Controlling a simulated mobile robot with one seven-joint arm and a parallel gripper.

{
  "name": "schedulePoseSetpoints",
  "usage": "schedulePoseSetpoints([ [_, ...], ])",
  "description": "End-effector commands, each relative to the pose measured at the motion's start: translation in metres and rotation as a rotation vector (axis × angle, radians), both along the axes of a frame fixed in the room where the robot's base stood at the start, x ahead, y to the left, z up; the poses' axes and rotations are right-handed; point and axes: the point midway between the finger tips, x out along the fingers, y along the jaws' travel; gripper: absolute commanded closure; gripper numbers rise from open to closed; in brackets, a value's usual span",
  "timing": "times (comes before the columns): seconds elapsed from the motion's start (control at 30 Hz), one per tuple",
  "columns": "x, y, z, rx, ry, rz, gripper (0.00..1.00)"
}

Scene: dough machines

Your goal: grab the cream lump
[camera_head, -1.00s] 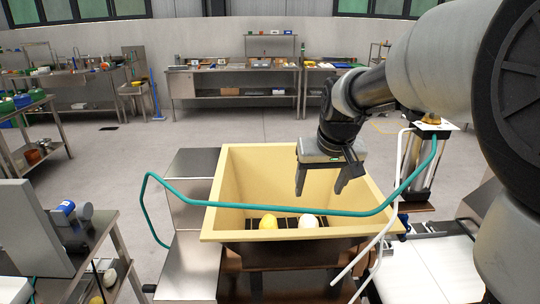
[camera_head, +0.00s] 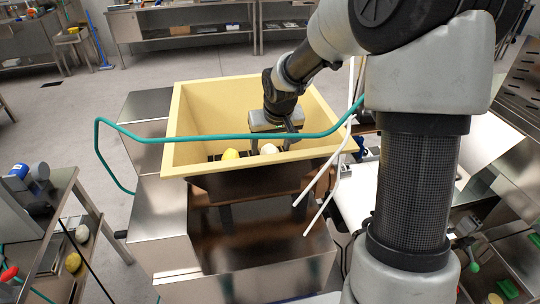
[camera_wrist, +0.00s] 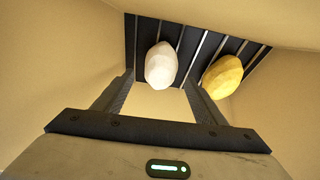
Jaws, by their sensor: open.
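The cream lump (camera_wrist: 161,65) lies on dark slats at the bottom of the yellow hopper (camera_head: 200,102). In the head view the cream lump (camera_head: 268,149) shows just below my gripper (camera_head: 272,132), partly behind the teal rail. My gripper (camera_wrist: 160,92) is open and empty, inside the hopper. In the wrist view its two fingers point towards the cream lump, one on each side of its near end, with the lump seen beyond the gap. Whether the fingers reach its depth I cannot tell.
A yellow lump (camera_wrist: 222,76) lies right of the cream one in the wrist view, and left of it in the head view (camera_head: 230,154). Slanted hopper walls surround my gripper. A teal rail (camera_head: 230,138) crosses the hopper's near side. Slats (camera_wrist: 195,45) form the floor.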

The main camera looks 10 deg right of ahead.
Motion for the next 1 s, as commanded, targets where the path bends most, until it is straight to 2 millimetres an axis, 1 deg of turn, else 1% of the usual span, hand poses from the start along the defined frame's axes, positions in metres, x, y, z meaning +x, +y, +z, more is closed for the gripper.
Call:
schedulePoseSetpoints([
  [0.03, 0.003, 0.001, -0.008, 0.000, 0.005, 0.001, 0.35],
  [0.1, 0.007, 0.001, -0.017, 0.000, 0.003, 0.001, 0.35],
  [0.2, 0.010, 0.001, -0.024, 0.000, 0.002, 0.000, 0.35],
  [0.43, 0.011, 0.000, -0.025, 0.000, 0.000, -0.001, 0.35],
  [0.47, 0.011, 0.000, -0.025, 0.000, 0.000, -0.001, 0.37],
  [0.7, 0.011, 0.000, -0.025, 0.000, 0.001, 0.000, 0.77],
  [0.77, 0.011, 0.000, -0.025, 0.000, 0.001, 0.000, 0.86],
  [1.0, 0.011, 0.000, -0.023, -0.001, -0.001, 0.000, 0.86],
])
